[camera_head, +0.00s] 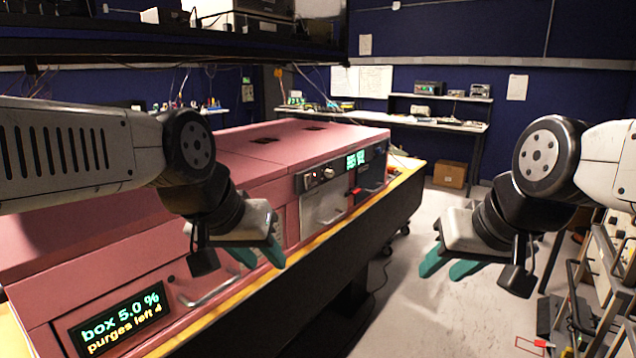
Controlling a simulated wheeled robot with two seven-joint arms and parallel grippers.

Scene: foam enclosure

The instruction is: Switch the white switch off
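The pink enclosure (250,150) runs along the left and middle of the view. A silver control panel (308,181) on its front carries small knobs and a small pale part (328,173). I cannot tell whether this pale part is the white switch, or which way the switch is set. My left gripper (259,255) is in front of the enclosure, left of and below the panel. Its teal fingers are apart and nothing shows between them. My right gripper (449,266) hangs over the floor, right of the enclosure. Its teal fingers are apart and empty.
A lit display reading "box 5.0 %, purges left 4" (122,319) is at the lower left. A green display (355,160) sits right of the panel. A black shelf (180,45) overhangs the enclosure. Open floor (420,315) lies right. A metal rack (602,270) stands far right.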

